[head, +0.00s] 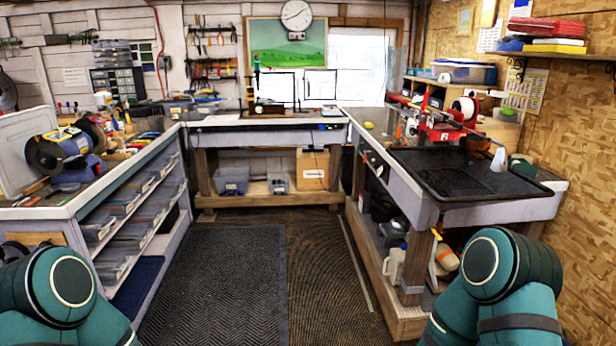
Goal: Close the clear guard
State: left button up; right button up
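Two thin black-framed see-through panels stand upright on the far bench in front of the window, a left panel (277,88) and a right panel (320,84). They look like clear guard panels, but they are small and I cannot tell for sure, nor whether they are hinged. A dark and red device (267,106) stands at the left panel's foot. Only teal parts of my two arms show, at the bottom left and bottom right corners. Neither gripper is in view.
A blue bench grinder (62,152) stands on the left bench. A red machine (447,115) and a black tray (455,170) are on the right bench. Between the benches, the floor with a dark mat (215,275) is clear up to the far bench (265,137).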

aim_at(391, 51)
jog(key=i, duration=3.05)
jog(key=i+z, duration=0.15)
jog(key=i, duration=0.55)
jog(key=i+j+z, duration=0.1)
jog(key=i, duration=0.65)
jog(key=i+j+z, duration=0.1)
jog(key=i+z, duration=0.25)
jog(key=i+j+z, duration=0.2)
jog(key=z, duration=0.15)
jog(key=i+j+z, duration=0.25)
jog(key=z, duration=0.15)
jog(key=i+j+z, duration=0.25)
jog(key=z, duration=0.2)
jog(key=i+j+z, duration=0.2)
jog(key=j+z, duration=0.25)
jog(key=i+j+z, duration=0.15)
jog(key=j+z, duration=0.3)
jog(key=i+j+z, duration=0.1)
jog(key=j+z, duration=0.7)
jog(key=j, duration=0.4)
